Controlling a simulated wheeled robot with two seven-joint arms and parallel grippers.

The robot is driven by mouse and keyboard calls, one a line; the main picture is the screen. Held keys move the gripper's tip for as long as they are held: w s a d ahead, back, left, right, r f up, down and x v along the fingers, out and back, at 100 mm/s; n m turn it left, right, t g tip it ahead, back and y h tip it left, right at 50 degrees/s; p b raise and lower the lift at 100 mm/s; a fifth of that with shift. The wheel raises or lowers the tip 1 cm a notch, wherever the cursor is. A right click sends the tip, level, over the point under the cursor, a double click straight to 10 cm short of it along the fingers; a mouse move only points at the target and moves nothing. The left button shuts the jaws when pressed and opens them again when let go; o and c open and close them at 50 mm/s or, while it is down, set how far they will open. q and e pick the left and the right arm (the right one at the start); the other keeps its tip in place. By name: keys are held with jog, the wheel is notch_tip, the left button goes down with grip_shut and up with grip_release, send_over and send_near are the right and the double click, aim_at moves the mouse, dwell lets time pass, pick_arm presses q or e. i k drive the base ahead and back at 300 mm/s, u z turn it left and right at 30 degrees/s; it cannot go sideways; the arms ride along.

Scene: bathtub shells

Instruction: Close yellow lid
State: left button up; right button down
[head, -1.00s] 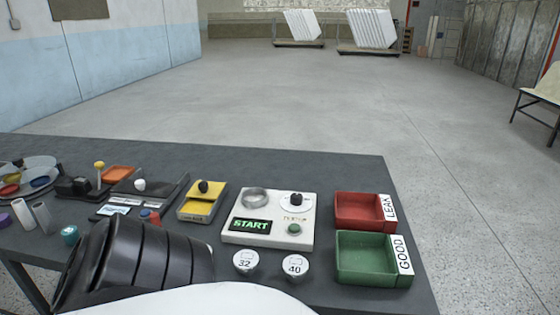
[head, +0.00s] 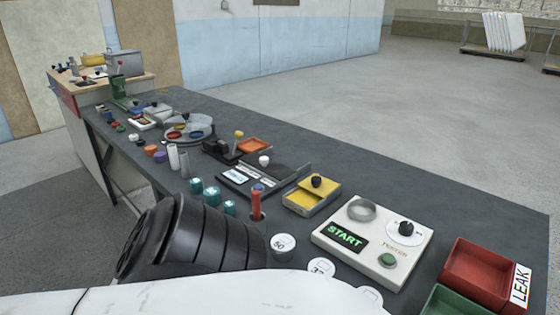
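A small grey box with a yellow lid (head: 322,190) stands on the dark table in the middle of the head view. A black knob (head: 317,181) sits on the lid. The lid lies toward the back of the box, and the front part of the box (head: 303,204) shows a recessed yellow area. I cannot tell exactly how far the lid is open. Neither gripper is in view; only a black ribbed part and a white part of my own body fill the lower left and bottom.
Right of the box stands a white START device (head: 345,237), then a red LEAK tray (head: 478,274) and a green tray (head: 455,302). White round weights (head: 283,242) lie in front. A red-and-blue upright piece (head: 256,200) stands left of the box. The long table (head: 400,165) is clear behind.

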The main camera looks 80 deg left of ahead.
aim_at(321, 187)
jog(key=u, duration=2.35)
